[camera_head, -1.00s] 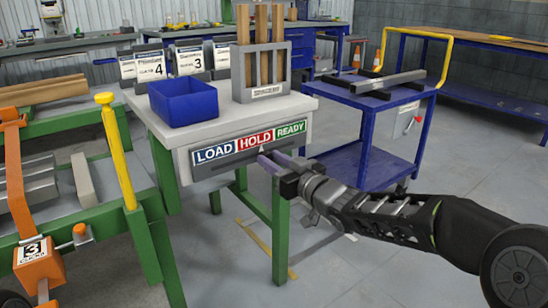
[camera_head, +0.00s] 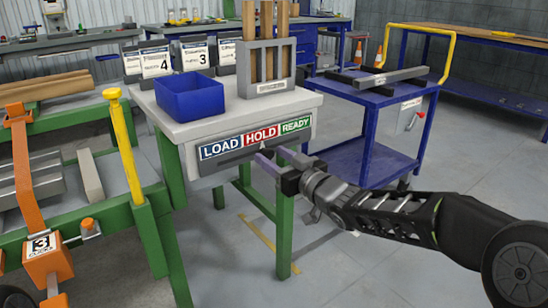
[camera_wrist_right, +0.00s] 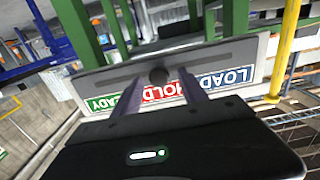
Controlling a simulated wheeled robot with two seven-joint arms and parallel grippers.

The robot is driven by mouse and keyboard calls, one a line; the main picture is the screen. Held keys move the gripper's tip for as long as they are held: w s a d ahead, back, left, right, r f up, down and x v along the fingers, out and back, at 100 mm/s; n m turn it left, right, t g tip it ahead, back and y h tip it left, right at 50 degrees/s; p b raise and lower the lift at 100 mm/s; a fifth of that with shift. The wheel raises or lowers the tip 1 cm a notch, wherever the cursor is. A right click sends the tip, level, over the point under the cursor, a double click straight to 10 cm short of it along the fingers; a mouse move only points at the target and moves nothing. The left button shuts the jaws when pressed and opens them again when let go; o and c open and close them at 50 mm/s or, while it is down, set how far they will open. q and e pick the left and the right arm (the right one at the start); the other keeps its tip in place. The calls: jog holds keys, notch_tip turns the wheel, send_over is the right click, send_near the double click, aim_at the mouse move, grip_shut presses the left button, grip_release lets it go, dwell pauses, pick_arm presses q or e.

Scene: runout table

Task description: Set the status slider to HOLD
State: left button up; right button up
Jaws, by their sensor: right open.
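The status sign (camera_head: 255,137) on the front of the white table reads LOAD, HOLD and READY from left to right, with a dark slot below it. In the right wrist view the sign (camera_wrist_right: 170,91) appears upside down. A round dark slider knob (camera_wrist_right: 159,75) stands on the slot, roughly level with the HOLD label. My right gripper (camera_head: 264,160) is open in front of the slot. Its two fingers (camera_wrist_right: 158,92) lie on either side of the knob in the wrist view; I cannot tell whether they touch it. The gripper hides the knob in the head view. My left gripper is out of view.
A blue bin (camera_head: 190,97) and a grey holder (camera_head: 266,68) with wooden pieces stand on the table. A blue cart (camera_head: 385,95) stands behind my right arm. A yellow post (camera_head: 124,145) and orange stand (camera_head: 45,255) are at left. Floor at front right is open.

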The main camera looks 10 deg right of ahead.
jog(key=p+v, duration=0.2)
jog(key=v, duration=0.5)
jog(key=shift+s, duration=0.3)
jog(key=shift+d, duration=0.1)
